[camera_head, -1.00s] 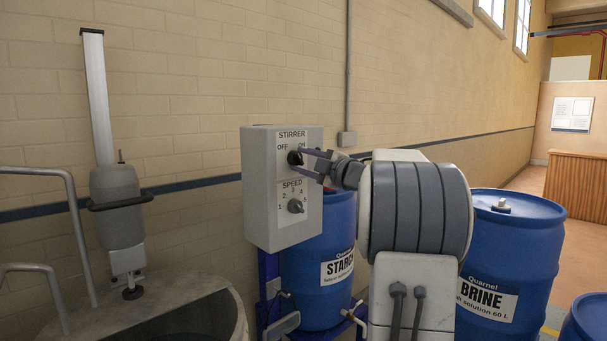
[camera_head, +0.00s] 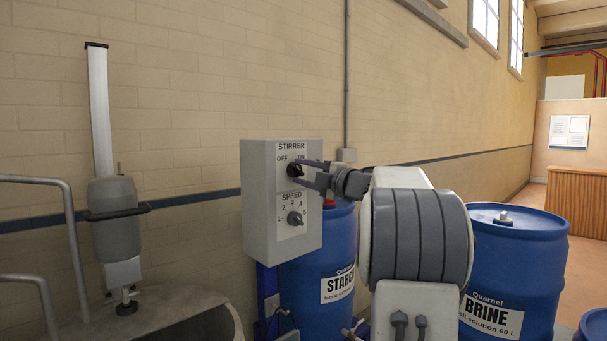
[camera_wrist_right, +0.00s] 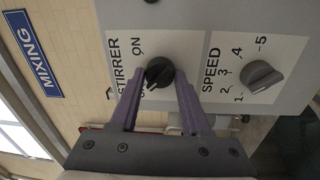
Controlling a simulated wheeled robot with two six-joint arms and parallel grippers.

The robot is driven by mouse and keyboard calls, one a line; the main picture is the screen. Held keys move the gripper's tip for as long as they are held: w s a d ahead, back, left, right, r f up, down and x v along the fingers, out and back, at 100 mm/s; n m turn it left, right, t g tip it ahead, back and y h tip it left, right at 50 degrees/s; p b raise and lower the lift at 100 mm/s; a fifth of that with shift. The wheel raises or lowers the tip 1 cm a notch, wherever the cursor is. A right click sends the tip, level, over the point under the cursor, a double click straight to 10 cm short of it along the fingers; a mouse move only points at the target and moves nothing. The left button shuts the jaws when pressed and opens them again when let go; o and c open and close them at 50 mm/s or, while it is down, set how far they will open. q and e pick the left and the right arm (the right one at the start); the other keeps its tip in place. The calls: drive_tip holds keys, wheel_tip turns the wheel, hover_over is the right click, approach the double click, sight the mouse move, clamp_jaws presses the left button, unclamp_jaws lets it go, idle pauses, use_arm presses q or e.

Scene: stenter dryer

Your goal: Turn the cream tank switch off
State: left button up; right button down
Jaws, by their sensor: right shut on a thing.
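A pale grey control box (camera_head: 258,205) carries a STIRRER panel with OFF and ON labels and a black rotary knob (camera_head: 295,170). Below it is a SPEED panel with a grey dial (camera_head: 295,218). My right gripper (camera_head: 308,176) comes in from the right, its purple fingers shut on the stirrer knob. In the right wrist view, the fingers (camera_wrist_right: 158,82) sit on either side of the black knob (camera_wrist_right: 158,71). A pale mark on the knob faces lower left, towards the mostly hidden OFF label. ON shows clear of the fingers. My left gripper is not in view.
A round metal tank (camera_head: 165,312) with a stirrer unit (camera_head: 116,215) and bent handrails (camera_head: 68,225) stands at left. Blue drums marked STARCH (camera_head: 318,255) and BRINE (camera_head: 515,260) stand below the box and at right. A brick wall is behind.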

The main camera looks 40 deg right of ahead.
drive_tip(key=shift+c, duration=1.8)
unclamp_jaws()
drive_tip(key=s+b, duration=0.3)
drive_tip(key=s, duration=0.7)
drive_tip(key=shift+s+d+f, duration=0.2)
drive_tip(key=shift+d+f, duration=0.2)
drive_tip(key=shift+f, duration=0.05)
